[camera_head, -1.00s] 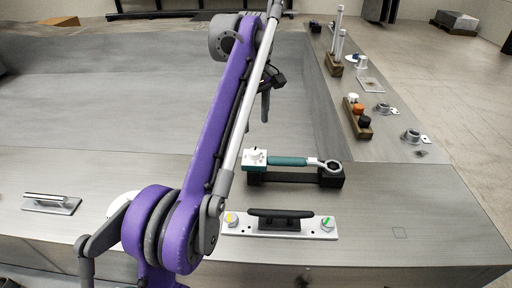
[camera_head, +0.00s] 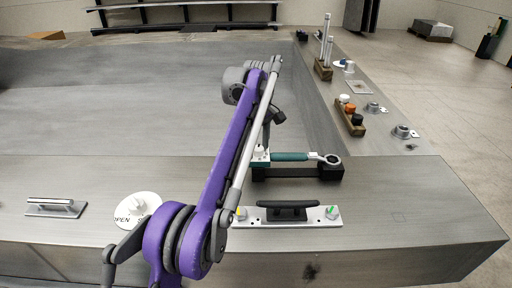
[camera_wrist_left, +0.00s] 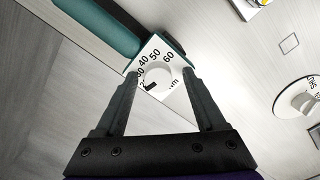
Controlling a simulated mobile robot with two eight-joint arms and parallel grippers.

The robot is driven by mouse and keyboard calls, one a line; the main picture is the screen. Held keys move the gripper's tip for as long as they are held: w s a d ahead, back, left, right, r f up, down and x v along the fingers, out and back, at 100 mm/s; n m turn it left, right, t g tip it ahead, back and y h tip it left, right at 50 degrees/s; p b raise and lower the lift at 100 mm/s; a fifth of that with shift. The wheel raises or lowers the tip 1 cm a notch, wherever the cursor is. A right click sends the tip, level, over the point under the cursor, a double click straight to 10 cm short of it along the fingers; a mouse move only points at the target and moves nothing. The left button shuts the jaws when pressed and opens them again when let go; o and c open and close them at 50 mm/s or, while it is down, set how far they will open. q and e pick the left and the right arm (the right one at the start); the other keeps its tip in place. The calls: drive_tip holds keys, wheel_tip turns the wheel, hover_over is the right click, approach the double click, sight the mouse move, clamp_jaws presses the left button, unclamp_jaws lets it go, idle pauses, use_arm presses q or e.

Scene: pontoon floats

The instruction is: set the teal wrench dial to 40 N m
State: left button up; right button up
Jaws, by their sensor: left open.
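The teal wrench (camera_head: 289,157) lies level on a black stand (camera_head: 285,173), its ring end to the right. Its white dial plate (camera_head: 259,161) is partly hidden by my left arm in the head view. In the left wrist view, the dial plate (camera_wrist_left: 176,96) shows 40, 50 and 60 around a round white knob (camera_wrist_left: 158,75). A black mark sits on the knob's lower-left side; the number it points to is unclear. My left gripper (camera_wrist_left: 158,84) is open, with a finger on each side of the knob; I cannot tell whether they touch it. My right gripper is not in view.
A plate with a black handle (camera_head: 287,211) and two small knobs lies in front of the stand. A round OPEN plate (camera_head: 137,208) and a handled plate (camera_head: 56,207) are to the left. A wooden block with coloured caps (camera_head: 351,115) stands at the right.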

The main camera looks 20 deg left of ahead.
use_arm(q)
drive_tip(key=shift+w+d, duration=0.1)
drive_tip(key=shift+w, duration=0.05)
drive_tip(key=shift+c, duration=0.2)
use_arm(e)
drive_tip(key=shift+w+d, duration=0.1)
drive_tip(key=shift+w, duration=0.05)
use_arm(q)
clamp_jaws()
drive_tip(key=shift+r, duration=0.1)
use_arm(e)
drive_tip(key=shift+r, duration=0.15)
use_arm(q)
drive_tip(key=m+p, duration=0.1)
drive_tip(key=m, duration=0.1)
drive_tip(key=shift+r+m, duration=0.1)
drive_tip(key=shift+m, duration=0.3)
drive_tip(key=m, duration=1.2)
drive_tip(key=shift+m, duration=0.4)
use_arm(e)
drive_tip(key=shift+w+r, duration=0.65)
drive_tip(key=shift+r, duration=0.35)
